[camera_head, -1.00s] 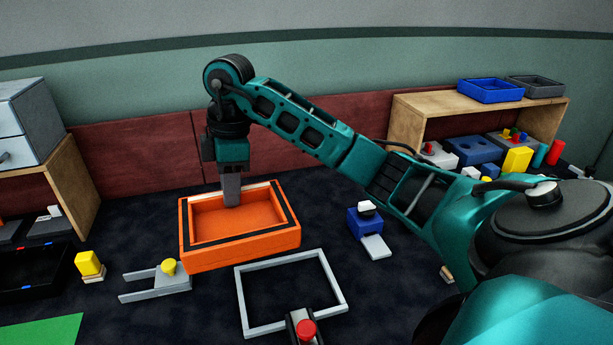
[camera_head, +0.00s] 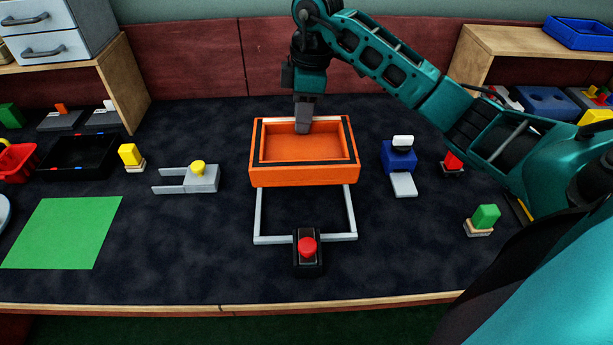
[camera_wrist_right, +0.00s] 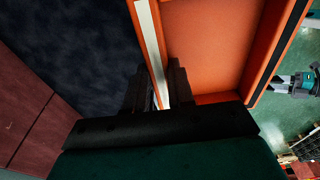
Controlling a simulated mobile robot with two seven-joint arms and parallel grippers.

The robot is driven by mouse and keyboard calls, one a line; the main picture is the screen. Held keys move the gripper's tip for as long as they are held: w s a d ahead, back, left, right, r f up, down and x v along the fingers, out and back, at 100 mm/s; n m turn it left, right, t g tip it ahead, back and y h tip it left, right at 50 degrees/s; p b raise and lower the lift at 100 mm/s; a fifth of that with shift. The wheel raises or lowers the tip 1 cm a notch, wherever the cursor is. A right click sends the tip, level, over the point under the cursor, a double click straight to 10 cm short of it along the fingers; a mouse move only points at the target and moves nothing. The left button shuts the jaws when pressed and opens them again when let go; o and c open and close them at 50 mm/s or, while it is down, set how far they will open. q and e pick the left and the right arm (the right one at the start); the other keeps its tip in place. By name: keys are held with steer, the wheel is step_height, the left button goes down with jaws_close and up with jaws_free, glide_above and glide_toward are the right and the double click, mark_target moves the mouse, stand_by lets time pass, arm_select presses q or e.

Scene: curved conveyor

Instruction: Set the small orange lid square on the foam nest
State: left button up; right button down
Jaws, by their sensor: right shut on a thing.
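The orange lid (camera_head: 300,177) looks like a shallow open tray with black strips along its rim. My right gripper (camera_head: 303,128) is shut on its back wall, pointing down. In the right wrist view, my fingers (camera_wrist_right: 158,88) straddle the pale-edged wall of the orange lid (camera_wrist_right: 212,45). A light grey rectangular frame (camera_head: 259,216) lies on the table; the lid hides its back part. I cannot tell the lid's height above it. No foam nest can be told for certain; the grey frame may be it. My left gripper is out of view.
A red button on a black box (camera_head: 308,262) stands at the frame's front edge. A grey clamp with a yellow knob (camera_head: 203,178) is left, a blue block (camera_head: 398,160) right. A green mat (camera_head: 62,232) lies front left.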

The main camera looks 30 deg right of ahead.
mark_target(311, 128)
arm_select(q)
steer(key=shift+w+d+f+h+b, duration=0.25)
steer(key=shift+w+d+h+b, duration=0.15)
steer(key=shift+b, duration=0.4)
arm_select(e)
steer(key=shift+f, duration=7.7)
steer(key=shift+f, duration=0.1)
steer(key=c, duration=1)
jaws_free()
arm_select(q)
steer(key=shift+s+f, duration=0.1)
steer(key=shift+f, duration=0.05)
arm_select(e)
steer(key=r, duration=0.4)
steer(key=d+r+p, duration=0.1)
steer(key=r, duration=0.7)
steer(key=shift+s+d+r, duration=0.1)
steer(key=shift+s+d, duration=0.05)
steer(key=shift+s, duration=0.2)
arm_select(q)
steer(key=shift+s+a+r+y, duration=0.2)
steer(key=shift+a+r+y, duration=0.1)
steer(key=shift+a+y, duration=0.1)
